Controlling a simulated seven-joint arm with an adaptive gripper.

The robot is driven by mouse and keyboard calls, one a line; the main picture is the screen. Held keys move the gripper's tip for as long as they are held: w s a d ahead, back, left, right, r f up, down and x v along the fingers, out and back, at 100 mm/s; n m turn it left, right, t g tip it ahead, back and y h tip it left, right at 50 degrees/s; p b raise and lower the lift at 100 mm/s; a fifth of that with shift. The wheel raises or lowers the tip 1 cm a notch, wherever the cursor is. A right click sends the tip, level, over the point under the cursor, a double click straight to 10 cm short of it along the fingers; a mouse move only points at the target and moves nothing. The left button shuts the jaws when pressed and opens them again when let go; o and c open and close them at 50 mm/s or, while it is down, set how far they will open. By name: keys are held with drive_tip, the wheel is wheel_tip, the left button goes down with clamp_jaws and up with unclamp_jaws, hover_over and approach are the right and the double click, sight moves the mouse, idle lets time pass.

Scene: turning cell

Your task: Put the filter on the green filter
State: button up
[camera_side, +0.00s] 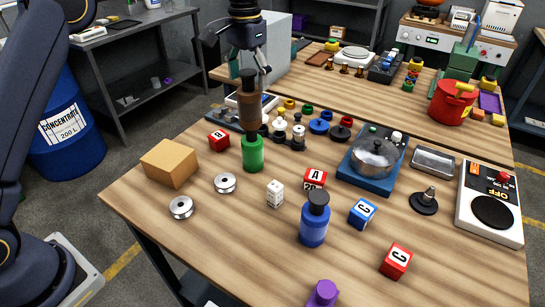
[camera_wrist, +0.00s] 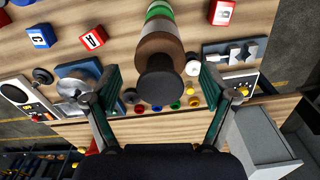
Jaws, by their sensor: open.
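The green filter (camera_side: 252,155) stands upright on the wooden table, left of centre. A brown filter (camera_side: 248,110) with a black top stands upright on it, in line, and seems to touch it. My gripper (camera_side: 254,71) is above the brown filter, fingers pointing down. In the wrist view the black top of the brown filter (camera_wrist: 160,84) lies between the spread fingers, with a gap on both sides. Part of the green filter (camera_wrist: 159,11) shows beyond it. My gripper is open and empty.
A blue bottle-like piece with a black top (camera_side: 313,223) stands front centre. A cardboard box (camera_side: 170,163) and metal rings (camera_side: 182,207) lie on the left. Lettered cubes (camera_side: 362,213), a pot on a blue base (camera_side: 374,157) and small coloured pieces surround the stack.

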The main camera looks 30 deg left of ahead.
wheel_tip(320, 180, up, 7)
drive_tip(key=shift+w+f, duration=0.1)
drive_tip(key=shift+f, duration=0.05)
drive_tip(key=shift+r, duration=0.85)
drive_tip(key=s+a+r+t, duration=0.2)
drive_tip(key=s, duration=0.6)
drive_tip(key=s+a+r+t, duration=0.1)
drive_tip(key=s+a+r, duration=0.2)
drive_tip(key=s, duration=0.4)
drive_tip(key=s+a+f+n+t, duration=0.1)
drive_tip(key=s+f, duration=0.5)
drive_tip(key=s, duration=0.2)
drive_tip(key=s+a+f+t, duration=0.1)
drive_tip(key=s+a+f, duration=0.1)
drive_tip(key=s+f, duration=0.4)
drive_tip(key=s, duration=0.2)
drive_tip(key=shift+s+n+t, duration=0.3)
drive_tip(key=shift+s+n, duration=0.1)
